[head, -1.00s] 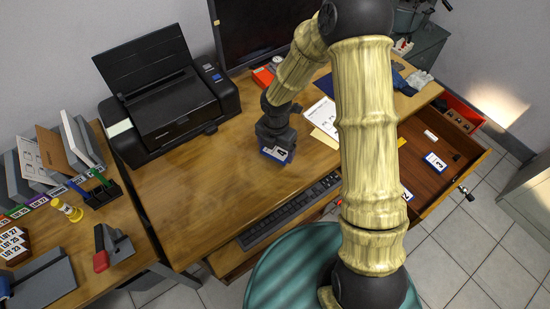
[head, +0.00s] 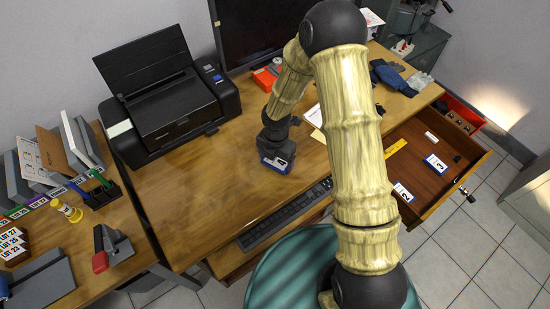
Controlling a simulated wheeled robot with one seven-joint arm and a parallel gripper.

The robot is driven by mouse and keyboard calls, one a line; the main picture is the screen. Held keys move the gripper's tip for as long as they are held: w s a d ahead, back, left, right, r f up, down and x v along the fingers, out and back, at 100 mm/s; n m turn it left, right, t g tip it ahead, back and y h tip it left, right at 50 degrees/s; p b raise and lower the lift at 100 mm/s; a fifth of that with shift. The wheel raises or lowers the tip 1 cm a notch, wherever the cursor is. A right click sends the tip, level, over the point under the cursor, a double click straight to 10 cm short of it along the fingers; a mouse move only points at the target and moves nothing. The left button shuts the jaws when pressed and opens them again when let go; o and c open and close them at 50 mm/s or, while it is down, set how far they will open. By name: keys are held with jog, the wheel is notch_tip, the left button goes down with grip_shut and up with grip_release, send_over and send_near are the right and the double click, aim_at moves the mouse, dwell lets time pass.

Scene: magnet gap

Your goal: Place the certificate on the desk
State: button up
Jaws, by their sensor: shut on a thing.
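My gripper (head: 277,157) points down over the middle of the desk (head: 190,200). It is shut on a small blue-and-white block (head: 277,164), low over the wood; I cannot tell whether the block touches the desk. A white sheet of paper (head: 313,115) lies on the desk behind my arm and is mostly hidden. Another white printed sheet (head: 373,18) shows at the back right. I cannot tell whether either sheet is the certificate.
A black printer (head: 170,105) stands at the back left and a monitor (head: 255,30) behind. A keyboard (head: 285,215) lies on a tray at the front. The open drawer (head: 425,185) at the right holds small blue-and-white blocks.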

aim_at(278, 162)
jog(key=shift+f, duration=0.15)
jog(key=o, duration=0.9)
notch_tip(278, 162, up, 12)
jog(key=shift+r+p, duration=0.2)
jog(key=shift+p, duration=0.5)
jog(key=shift+s+d+r+m+t, duration=0.45)
jog(key=shift+s+d+r+m, duration=1.65)
jog(key=shift+m, duration=2.75)
jog(key=shift+s+d+r+m+t, duration=0.4)
jog(key=shift+s+d+r+m, duration=1.45)
jog(key=shift+m, duration=3.05)
jog(key=shift+s+d+r+m+t, duration=0.45)
jog(key=shift+s+d+r+m, duration=1.5)
jog(key=shift+m, duration=2.9)
